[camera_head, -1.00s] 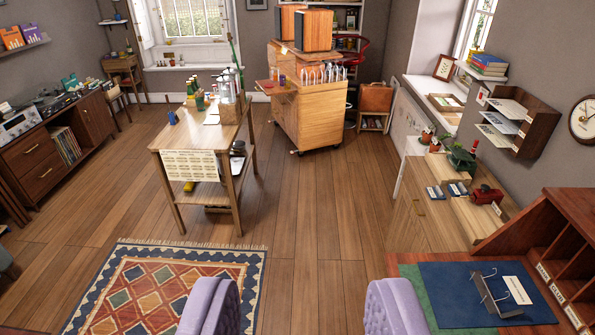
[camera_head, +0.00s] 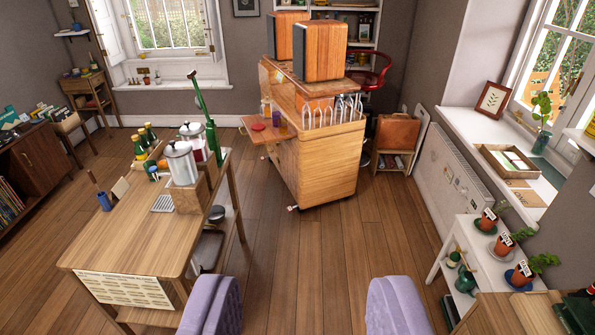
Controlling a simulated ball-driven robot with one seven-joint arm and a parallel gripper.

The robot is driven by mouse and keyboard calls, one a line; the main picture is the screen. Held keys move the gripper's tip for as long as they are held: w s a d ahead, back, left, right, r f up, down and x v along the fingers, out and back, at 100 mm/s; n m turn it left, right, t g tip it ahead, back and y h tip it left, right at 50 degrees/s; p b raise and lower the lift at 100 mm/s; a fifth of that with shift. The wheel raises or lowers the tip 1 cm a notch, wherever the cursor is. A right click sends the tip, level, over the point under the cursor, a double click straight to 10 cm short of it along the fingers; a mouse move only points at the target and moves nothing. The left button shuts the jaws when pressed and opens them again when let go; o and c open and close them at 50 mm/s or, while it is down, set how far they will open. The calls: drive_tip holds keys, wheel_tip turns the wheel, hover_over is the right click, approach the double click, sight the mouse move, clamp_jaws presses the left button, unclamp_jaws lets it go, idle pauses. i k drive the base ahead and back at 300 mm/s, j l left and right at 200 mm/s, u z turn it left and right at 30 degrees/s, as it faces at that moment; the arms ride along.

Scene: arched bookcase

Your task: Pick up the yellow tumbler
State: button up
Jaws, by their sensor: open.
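A small yellow cup-like thing (camera_head: 266,108), likely the yellow tumbler, stands on the fold-out side shelf of the wooden cabinet (camera_head: 325,165) in the middle distance. It is small in view, so its shape is hard to make out. A purple cup (camera_head: 276,118) is close beside it, and a red round thing (camera_head: 258,127) lies in front. My gripper (camera_head: 305,305) shows as two lilac fingers at the bottom edge, wide apart, open and empty. It is far short of the cabinet.
A wooden table (camera_head: 135,215) with metal canisters (camera_head: 181,163) and bottles stands at left. A white plant shelf (camera_head: 480,255) and a radiator (camera_head: 450,180) line the right. Bare wooden floor (camera_head: 310,245) lies open between them, up to the cabinet.

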sight(283, 123)
drive_tip(key=i, duration=2.8)
drive_tip(key=i+u, duration=0.1)
drive_tip(key=i, duration=0.45)
drive_tip(key=i+l, duration=0.1)
drive_tip(key=i, duration=0.45)
drive_tip(key=i+l+u, duration=0.15)
drive_tip(key=i, duration=0.95)
drive_tip(key=i+l+u, duration=0.1)
drive_tip(key=u, duration=0.2)
drive_tip(key=i, duration=0.1)
